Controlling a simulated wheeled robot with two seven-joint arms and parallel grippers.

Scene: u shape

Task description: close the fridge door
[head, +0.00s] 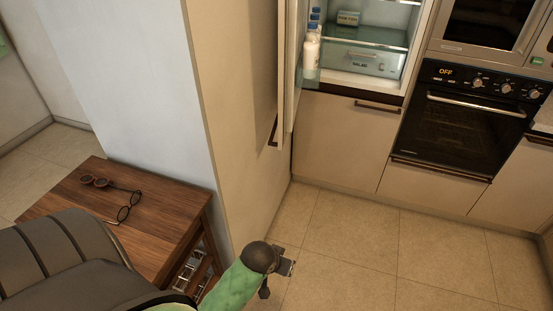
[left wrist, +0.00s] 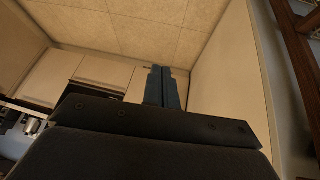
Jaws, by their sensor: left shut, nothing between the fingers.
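The fridge (head: 368,48) is open at the top middle of the head view, with shelves, bottles and a drawer showing inside. Its door (head: 290,70) is swung out to the left and seen nearly edge-on, beside the tall beige side panel. A dark handle (head: 273,130) shows at the door's lower edge. My left gripper (head: 286,266) is low over the floor, below and apart from the door. In the left wrist view its fingers (left wrist: 164,88) are together and hold nothing. My right gripper is out of view.
The tall beige panel (head: 245,120) borders my left arm's space. An oven (head: 450,125) is at right. The tiled floor (head: 350,235) is clear.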

